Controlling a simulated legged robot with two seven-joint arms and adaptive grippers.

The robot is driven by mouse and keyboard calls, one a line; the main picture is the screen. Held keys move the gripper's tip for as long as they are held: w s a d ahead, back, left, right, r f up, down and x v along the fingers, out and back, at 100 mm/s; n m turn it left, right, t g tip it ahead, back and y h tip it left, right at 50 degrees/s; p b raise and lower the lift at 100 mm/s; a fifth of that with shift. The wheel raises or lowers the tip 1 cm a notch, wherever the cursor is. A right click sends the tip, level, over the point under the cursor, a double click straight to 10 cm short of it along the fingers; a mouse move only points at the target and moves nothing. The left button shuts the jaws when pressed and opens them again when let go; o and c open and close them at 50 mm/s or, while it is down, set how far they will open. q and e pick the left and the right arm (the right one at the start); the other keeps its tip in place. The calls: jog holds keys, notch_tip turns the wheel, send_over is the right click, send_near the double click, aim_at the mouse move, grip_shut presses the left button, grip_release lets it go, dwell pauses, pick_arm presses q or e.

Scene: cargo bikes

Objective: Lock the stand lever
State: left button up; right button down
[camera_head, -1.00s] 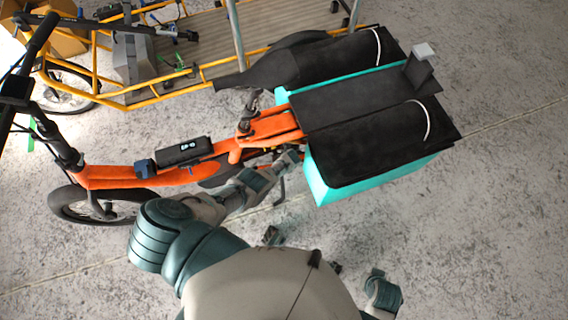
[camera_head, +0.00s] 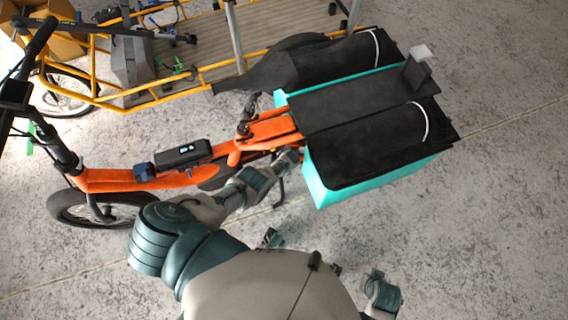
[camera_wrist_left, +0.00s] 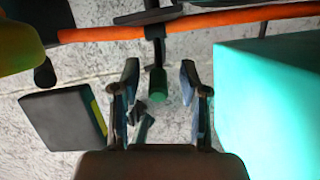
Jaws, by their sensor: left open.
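An orange cargo bike (camera_head: 130,179) stands across the head view. My left arm reaches to its middle, and my left gripper (camera_head: 290,158) is beside the orange frame, close to the front of the teal box; its fingers are hard to make out there. In the left wrist view my left gripper (camera_wrist_left: 160,78) is open and empty. A dark upright lever with a green end (camera_wrist_left: 157,86), which looks like the stand lever, shows between the two fingertips, with gaps on both sides. I cannot tell its depth relative to the fingers. My right gripper is not clearly seen.
The teal box (camera_head: 318,187) with black covers is close to the right of my left gripper; its side also shows in the left wrist view (camera_wrist_left: 265,105). A dark flat piece (camera_wrist_left: 62,118) is left of the fingers. A yellow-framed bike (camera_head: 150,97) stands behind. Concrete floor is open at right.

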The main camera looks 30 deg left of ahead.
pick_arm(q)
jog(key=shift+d+r, duration=0.1)
jog(key=v, duration=0.7)
dwell(0.4)
jog(key=shift+r, duration=0.1)
jog(key=s+d+f+n+h+p, duration=0.1)
jog(key=s+n+p, duration=0.2)
jog(key=s+n, duration=1)
jog(key=s+d+f+n+h+p, duration=0.1)
jog(key=s+n+p, duration=0.3)
jog(key=s+n, duration=0.9)
jog(key=s+d+h, duration=0.1)
jog(key=s, duration=0.5)
jog(key=shift+s+d+g, duration=0.2)
jog(key=shift+d+g, duration=0.1)
pick_arm(e)
jog(key=s+f, duration=0.2)
jog(key=f, duration=0.7)
jog(key=s+f, duration=0.1)
jog(key=f, duration=0.8)
jog(key=shift+s+d+f+g, duration=0.15)
jog(key=shift+s+f+g, duration=0.15)
jog(key=shift+s, duration=0.1)
pick_arm(q)
jog(key=shift+a, duration=0.1)
